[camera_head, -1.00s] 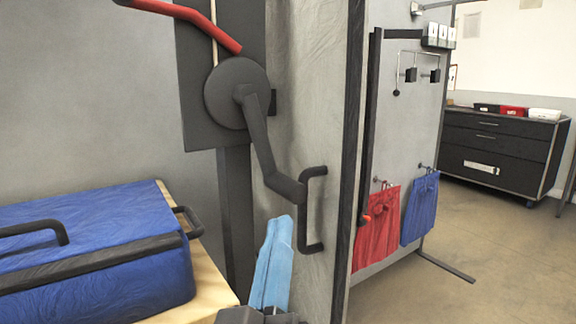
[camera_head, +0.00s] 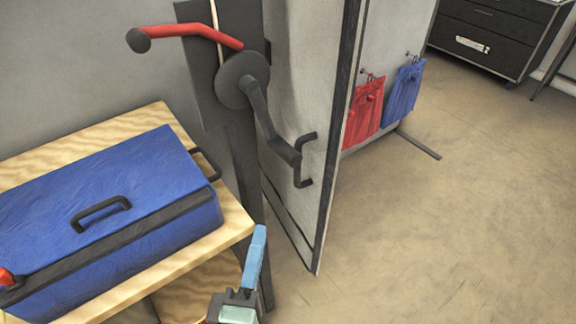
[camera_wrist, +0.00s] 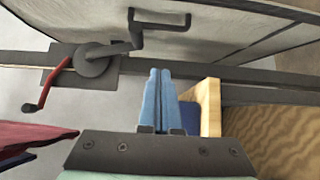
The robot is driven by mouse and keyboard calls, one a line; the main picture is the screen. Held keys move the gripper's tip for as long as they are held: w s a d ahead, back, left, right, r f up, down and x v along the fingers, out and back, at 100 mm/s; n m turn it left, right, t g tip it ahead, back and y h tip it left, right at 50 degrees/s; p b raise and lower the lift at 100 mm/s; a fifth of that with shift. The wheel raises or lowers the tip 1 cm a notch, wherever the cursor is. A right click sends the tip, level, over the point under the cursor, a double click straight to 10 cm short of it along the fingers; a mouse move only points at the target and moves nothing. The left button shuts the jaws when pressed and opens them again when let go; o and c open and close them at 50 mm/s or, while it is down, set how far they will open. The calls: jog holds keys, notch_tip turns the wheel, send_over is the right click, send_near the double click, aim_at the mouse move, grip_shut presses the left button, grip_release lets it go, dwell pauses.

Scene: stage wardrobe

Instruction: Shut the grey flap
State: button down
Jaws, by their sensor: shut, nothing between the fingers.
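The grey flap (camera_head: 308,100) is a tall pale panel with a dark edge, standing out at an angle from the dark post in the head view. A black bar handle (camera_head: 303,170) is on its face. In the wrist view the flap (camera_wrist: 215,30) fills the top, with its handle (camera_wrist: 160,22) ahead of my fingers. My gripper (camera_head: 261,230) has light blue fingers, pressed together and empty. It is below and left of the handle in the head view, apart from it. The fingers also show in the wrist view (camera_wrist: 160,72).
A dark crank (camera_head: 265,110) and a red lever (camera_head: 190,30) are on the post. A blue case (camera_head: 110,215) sits on a wooden table (camera_head: 235,222) left of my gripper. Red (camera_head: 364,112) and blue (camera_head: 404,95) cloths hang beyond the flap.

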jog(key=w+d+p, duration=0.3)
jog(key=w+d, duration=0.1)
jog(key=w, duration=0.8)
jog(key=shift+d+p, duration=0.3)
jog(key=shift+w+d, duration=0.1)
jog(key=shift+w, duration=0.05)
